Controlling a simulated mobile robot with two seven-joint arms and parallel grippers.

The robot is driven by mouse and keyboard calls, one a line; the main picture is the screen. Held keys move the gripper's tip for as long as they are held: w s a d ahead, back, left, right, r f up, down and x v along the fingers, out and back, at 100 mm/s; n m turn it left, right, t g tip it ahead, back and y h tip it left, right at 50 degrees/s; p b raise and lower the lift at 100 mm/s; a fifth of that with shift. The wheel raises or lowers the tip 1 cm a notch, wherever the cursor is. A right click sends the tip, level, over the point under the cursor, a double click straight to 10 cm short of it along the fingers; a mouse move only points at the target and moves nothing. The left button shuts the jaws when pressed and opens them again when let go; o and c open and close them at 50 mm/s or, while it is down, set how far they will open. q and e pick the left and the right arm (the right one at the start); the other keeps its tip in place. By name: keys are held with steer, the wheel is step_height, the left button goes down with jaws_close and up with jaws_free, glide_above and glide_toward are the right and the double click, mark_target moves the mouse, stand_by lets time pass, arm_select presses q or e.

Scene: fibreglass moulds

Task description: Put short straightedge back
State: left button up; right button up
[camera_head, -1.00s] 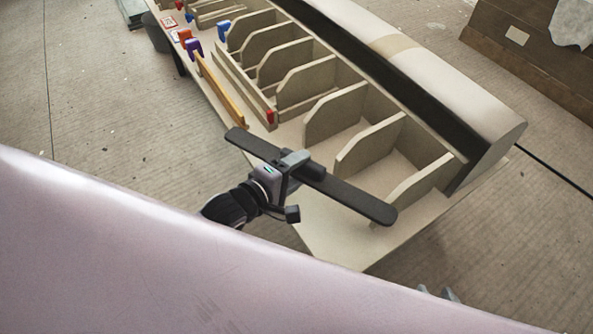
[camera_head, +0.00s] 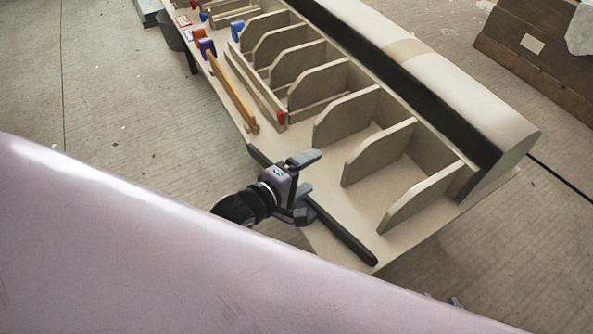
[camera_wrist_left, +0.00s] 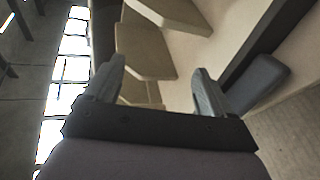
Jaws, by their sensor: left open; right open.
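The short straightedge (camera_head: 345,238), a dark flat bar, lies along the near edge of the pale workbench (camera_head: 335,205) in the head view. My left gripper (camera_head: 304,186) is open over the bar's middle and hides part of it. One finger is over the bench and the other is close to the bar; I cannot tell if it touches. In the left wrist view the open fingers (camera_wrist_left: 160,85) have nothing between them, and a dark bar (camera_wrist_left: 258,45) runs to their right. Only small grey tips of my right gripper (camera_head: 455,301) show at the bottom of the head view.
Upright dividers (camera_head: 385,150) form open bays along the bench, beside the left gripper. A yellow-brown bar (camera_head: 232,92) lies further along the near edge. A large pale rounded mould (camera_head: 430,70) runs along the far side. Small coloured tools (camera_head: 203,42) stand at the far left end.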

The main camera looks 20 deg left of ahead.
arm_select(q)
steer(key=r+p+v, duration=0.1)
steer(key=p+v, duration=0.1)
steer(key=v, duration=1)
steer(key=shift+p, duration=0.35)
arm_select(e)
step_height(320, 180, up, 3)
steer(key=shift+f, duration=0.1)
